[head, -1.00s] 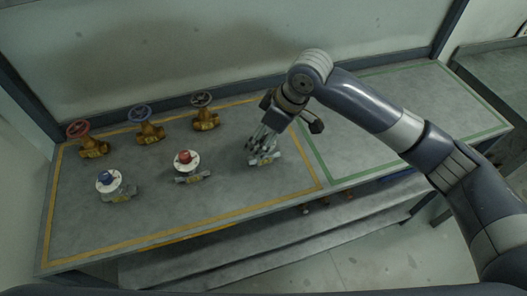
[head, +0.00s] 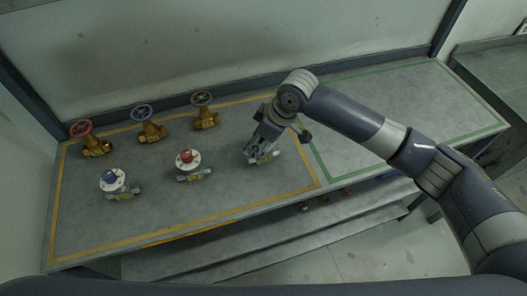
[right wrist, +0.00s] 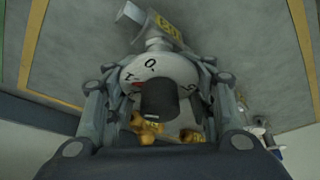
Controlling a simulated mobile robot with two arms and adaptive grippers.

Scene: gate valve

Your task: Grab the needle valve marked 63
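A needle valve with a white dial (right wrist: 182,72), a black knob (right wrist: 158,98) and a grey body stands on the workbench at the right end of the front row. Its body (head: 270,157) shows partly in the head view. In the right wrist view it bears a yellow tag (right wrist: 169,29), whose number I cannot read surely. My right gripper (head: 258,152) is down over this valve. Its fingers (right wrist: 160,67) lie on both sides of the dial, very close to the rim; contact is unclear. My left gripper is out of view.
A valve with a red knob (head: 186,156) and one with a blue knob (head: 110,177) stand to the left. Gate valves with red (head: 81,128), blue (head: 142,112) and dark (head: 202,98) handwheels stand behind. The green-outlined bench area (head: 400,95) is clear.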

